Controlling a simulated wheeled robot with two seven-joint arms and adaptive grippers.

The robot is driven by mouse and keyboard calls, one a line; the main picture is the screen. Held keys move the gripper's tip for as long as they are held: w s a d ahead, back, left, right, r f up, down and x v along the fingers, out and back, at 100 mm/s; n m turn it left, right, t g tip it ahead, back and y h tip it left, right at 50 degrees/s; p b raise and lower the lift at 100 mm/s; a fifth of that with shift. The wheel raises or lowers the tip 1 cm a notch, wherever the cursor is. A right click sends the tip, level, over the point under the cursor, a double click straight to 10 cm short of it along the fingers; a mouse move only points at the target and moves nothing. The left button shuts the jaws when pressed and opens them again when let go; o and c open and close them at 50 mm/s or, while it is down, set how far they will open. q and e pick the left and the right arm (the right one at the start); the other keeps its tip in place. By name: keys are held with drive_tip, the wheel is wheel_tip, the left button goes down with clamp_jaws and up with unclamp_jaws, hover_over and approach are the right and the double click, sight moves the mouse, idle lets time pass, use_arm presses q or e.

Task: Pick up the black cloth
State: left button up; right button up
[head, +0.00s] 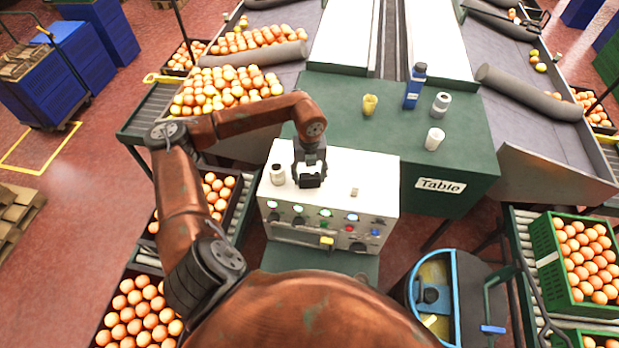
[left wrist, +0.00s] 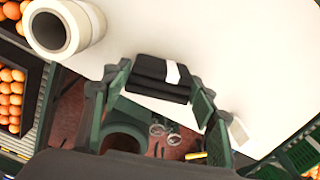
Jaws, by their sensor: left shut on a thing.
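The black cloth (left wrist: 150,66) is a small dark folded piece with a white strip, seen between the fingertips in the left wrist view. In the head view it shows as a dark patch (head: 309,182) at the end of my left arm, over the white control box (head: 350,200). My left gripper (head: 309,172) points down there, shut on the cloth; its green fingers lie on either side of it in the left wrist view (left wrist: 158,82). I cannot tell whether the cloth still touches the box top. My right gripper is not in view.
A white roll or jar (head: 277,174) stands left of the gripper on the box, and a small pale block (head: 354,192) lies to the right. Behind is the green table (head: 455,160) with a blue bottle (head: 414,88), a yellow cup (head: 370,104) and two white containers.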

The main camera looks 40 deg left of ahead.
use_arm(q)
drive_tip(key=shift+r+b, duration=0.3)
drive_tip(key=shift+r, duration=0.3)
drive_tip(key=s+d+r+b, duration=0.3)
drive_tip(key=s+d+r, duration=0.6)
drive_tip(key=d+r, duration=0.1)
drive_tip(key=shift+d+r, duration=0.35)
drive_tip(key=shift+r, duration=0.5)
